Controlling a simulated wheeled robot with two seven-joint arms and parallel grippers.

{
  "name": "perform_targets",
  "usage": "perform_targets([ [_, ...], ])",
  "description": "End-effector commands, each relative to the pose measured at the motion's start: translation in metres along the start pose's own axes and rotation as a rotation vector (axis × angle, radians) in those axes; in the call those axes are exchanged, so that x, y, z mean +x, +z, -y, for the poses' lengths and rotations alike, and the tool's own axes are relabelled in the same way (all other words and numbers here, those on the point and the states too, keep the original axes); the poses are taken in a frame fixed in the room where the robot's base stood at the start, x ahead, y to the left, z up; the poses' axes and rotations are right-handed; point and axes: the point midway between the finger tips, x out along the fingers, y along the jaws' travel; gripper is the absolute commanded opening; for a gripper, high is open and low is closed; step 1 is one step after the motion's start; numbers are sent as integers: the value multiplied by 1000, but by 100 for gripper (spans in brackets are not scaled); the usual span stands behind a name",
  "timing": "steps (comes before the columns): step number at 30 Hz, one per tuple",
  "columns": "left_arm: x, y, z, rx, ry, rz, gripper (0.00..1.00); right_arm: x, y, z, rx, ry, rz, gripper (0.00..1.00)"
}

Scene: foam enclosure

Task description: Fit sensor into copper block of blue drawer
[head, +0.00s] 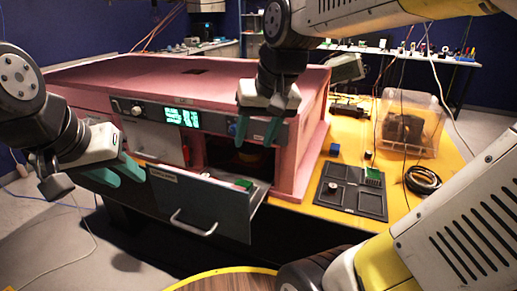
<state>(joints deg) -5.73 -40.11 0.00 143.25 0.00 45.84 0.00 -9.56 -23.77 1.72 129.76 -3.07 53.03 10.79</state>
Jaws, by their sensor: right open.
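The blue drawer (200,205) is pulled out of the pink enclosure, its blue-grey front and curved handle facing me. A small green piece (243,184) shows just behind the right end of its front panel. I cannot make out a copper block, and no part is clearly the sensor. My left gripper (122,174) is over the drawer's left end, teal fingers pointing right; I cannot tell whether it holds anything. My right gripper (257,131) is open in front of the enclosure's opening, fingers pointing down, above and behind the green piece, apart from it.
The pink enclosure (190,75) has a panel with a lit display (182,117). On the yellow table (300,212) lie a black tray (350,190) with another green piece (373,174), a blue cube (335,149), a cable coil (422,179) and a clear box (410,125).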

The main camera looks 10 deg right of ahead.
Motion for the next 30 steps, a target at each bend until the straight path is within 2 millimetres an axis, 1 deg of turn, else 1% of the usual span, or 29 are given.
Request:
perform_targets([
  [1,0,0,0,0,0,0,36,-6,15,-7,-7,-8,-42,49],
  [3,0,0,0,0,0,0,36,-8,31,-14,-26,-16,-88,49],
  [6,0,0,0,0,0,0,36,-8,48,-20,-45,-23,-136,49],
  [9,0,0,0,0,0,0,36,-8,56,-23,-58,-25,-164,49],
  [13,0,0,0,0,0,0,36,-8,60,-24,-63,-25,-172,49],
  [30,0,0,0,0,0,0,36,-8,59,-24,-62,-25,-171,49],
])
